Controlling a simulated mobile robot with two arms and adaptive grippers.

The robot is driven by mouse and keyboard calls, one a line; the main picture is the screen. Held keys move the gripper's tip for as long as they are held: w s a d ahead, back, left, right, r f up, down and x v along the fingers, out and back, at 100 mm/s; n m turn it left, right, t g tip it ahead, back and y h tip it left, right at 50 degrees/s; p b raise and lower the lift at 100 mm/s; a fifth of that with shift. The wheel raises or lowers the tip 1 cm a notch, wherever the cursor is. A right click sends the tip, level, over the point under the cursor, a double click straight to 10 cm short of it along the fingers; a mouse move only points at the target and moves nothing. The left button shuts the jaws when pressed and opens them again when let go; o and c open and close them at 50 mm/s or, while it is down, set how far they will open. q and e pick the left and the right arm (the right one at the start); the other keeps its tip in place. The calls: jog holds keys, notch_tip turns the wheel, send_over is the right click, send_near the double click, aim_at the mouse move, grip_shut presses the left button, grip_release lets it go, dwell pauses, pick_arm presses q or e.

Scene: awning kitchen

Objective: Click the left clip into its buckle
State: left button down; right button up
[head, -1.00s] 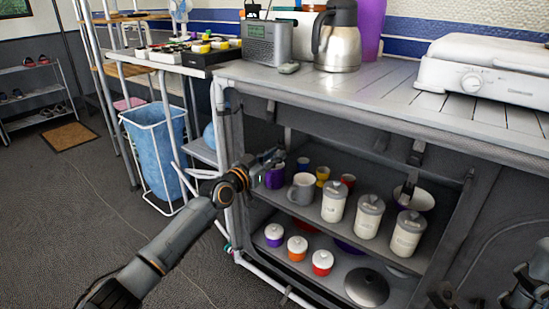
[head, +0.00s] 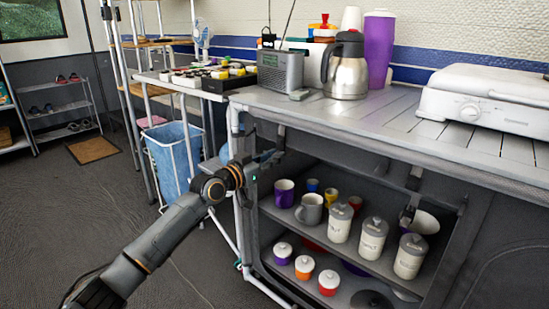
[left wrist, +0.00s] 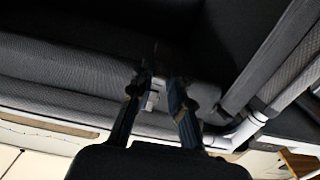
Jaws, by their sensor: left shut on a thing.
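My left gripper (head: 268,158) is at the upper left front of the open cabinet, just under the grey worktop's front edge. Its two fingers (left wrist: 158,98) are shut on a small pale grey piece (left wrist: 153,94), which looks like the left clip. The fingers cover much of it, and a dark fabric edge lies right behind. I cannot make out the left buckle or tell whether the clip touches it. On the right, a dark strap with a clip (head: 407,215) hangs in front of the shelf. My right gripper is out of view.
The cabinet's upper shelf holds a purple mug (head: 285,193), a grey mug (head: 310,209) and white canisters (head: 373,238). Small lidded pots (head: 304,266) stand below. The worktop carries a radio (head: 280,70), a steel jug (head: 345,68) and a white stove (head: 490,105). A blue bin (head: 175,155) stands left.

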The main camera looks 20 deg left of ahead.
pick_arm(q)
jog(key=shift+r, duration=0.15)
jog(key=c, duration=1.6)
grip_release()
jog(key=o, duration=0.4)
jog(key=shift+s+a+r, duration=0.1)
jog(key=shift+s, duration=0.05)
jog(key=v, duration=1.2)
